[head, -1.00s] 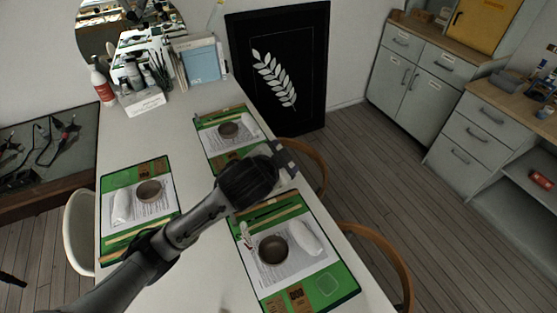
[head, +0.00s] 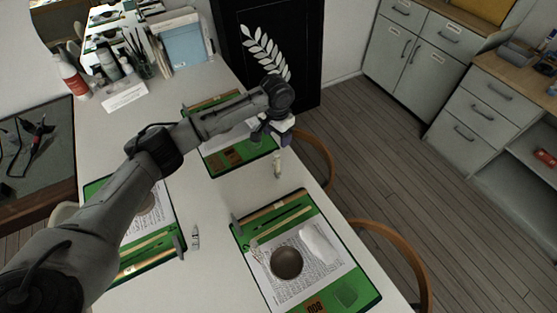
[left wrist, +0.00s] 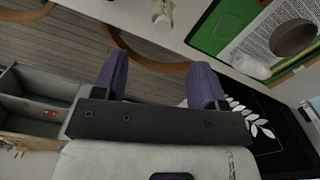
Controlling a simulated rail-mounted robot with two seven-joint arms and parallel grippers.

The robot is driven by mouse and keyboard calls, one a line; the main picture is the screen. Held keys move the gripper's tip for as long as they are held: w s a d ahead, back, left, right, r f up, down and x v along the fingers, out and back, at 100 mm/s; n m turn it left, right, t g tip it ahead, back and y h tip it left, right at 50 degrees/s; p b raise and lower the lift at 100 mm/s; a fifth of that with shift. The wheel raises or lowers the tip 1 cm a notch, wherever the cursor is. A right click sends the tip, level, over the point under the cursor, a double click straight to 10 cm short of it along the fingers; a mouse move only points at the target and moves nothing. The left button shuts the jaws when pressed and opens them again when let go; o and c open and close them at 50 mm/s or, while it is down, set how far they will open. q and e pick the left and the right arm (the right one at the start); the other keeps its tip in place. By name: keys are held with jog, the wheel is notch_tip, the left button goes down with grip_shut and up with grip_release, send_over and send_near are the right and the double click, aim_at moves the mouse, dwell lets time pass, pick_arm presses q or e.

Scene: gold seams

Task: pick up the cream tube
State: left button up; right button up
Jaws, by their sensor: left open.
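A small pale tube (head: 277,165) with a yellowish part is on the white table near its right edge, just below my left gripper (head: 276,140). I take it for the cream tube, but its label is too small to read. It also shows in the left wrist view (left wrist: 162,20), beyond the gap between the purple fingers and apart from them. My left gripper's fingers (left wrist: 160,65) are spread with nothing between them. A second small whitish tube (head: 196,237) lies between the left and near placemats. My right gripper is not in view.
The near green placemat (head: 365,290) holds a brown bowl (head: 287,262) and a white object. Other placemats are partly behind my left arm. Wooden chair backs (head: 400,245) stand along the table's right edge. Bottles and a brush holder (head: 143,68) stand at the back left.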

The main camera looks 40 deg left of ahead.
aim_at(277, 153)
pick_arm(q)
notch_tip(277, 153, down, 8)
jog(key=shift+r+b, duration=0.1)
jog(key=shift+b, duration=0.6)
jog(key=shift+a+f, duration=0.15)
jog(key=shift+f, duration=0.3)
jog(key=shift+f+b, duration=0.7)
jog(key=shift+f, duration=1.55)
jog(key=shift+c, duration=0.5)
jog(key=shift+c, duration=1.4)
jog(key=c, duration=0.6)
